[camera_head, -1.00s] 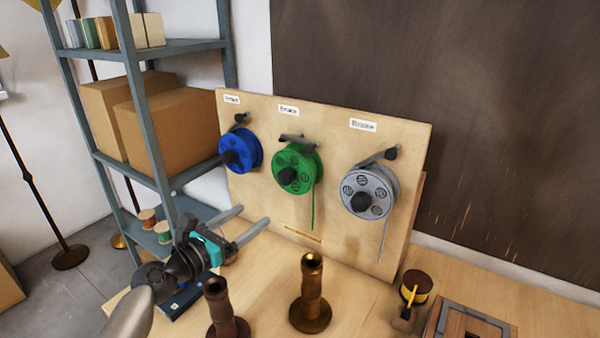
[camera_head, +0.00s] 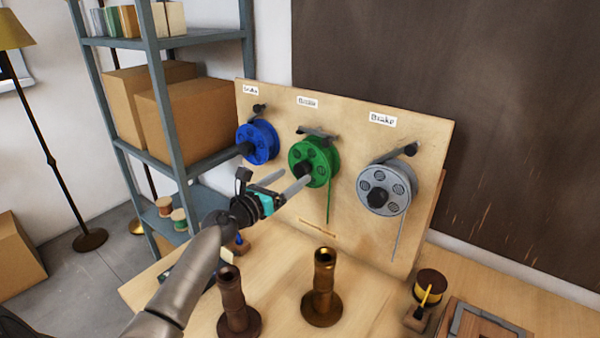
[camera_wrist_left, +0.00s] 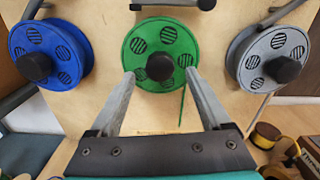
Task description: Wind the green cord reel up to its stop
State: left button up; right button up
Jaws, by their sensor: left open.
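The green cord reel (camera_head: 318,156) hangs on the wooden board (camera_head: 350,235) between the blue and grey reels, with its green cord hanging down. A dark round knob (camera_head: 304,170) stands at its hub. My left gripper (camera_head: 290,183) is open, its two grey fingers reaching toward the knob. In the left wrist view the green reel (camera_wrist_left: 180,42) is straight ahead, and its dark knob (camera_wrist_left: 160,67) appears between and slightly beyond the fingertips of the gripper (camera_wrist_left: 160,76). I cannot tell whether the fingers touch it. My right gripper is not in view.
The blue reel (camera_head: 262,137) is left and the grey reel (camera_head: 372,181) right on the same board. Two brass lamp stems (camera_head: 323,285) (camera_head: 233,300) stand on the bench below. A yellow spool (camera_head: 431,284) sits at the right. A metal shelf (camera_head: 170,98) is at the left.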

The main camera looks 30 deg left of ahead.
aim_at(299, 171)
pick_arm(q)
jog(key=shift+w+d+b, duration=0.15)
jog(key=shift+w+b, duration=0.3)
jog(key=shift+w, duration=1.8)
jog(key=shift+c, duration=0.3)
grip_shut()
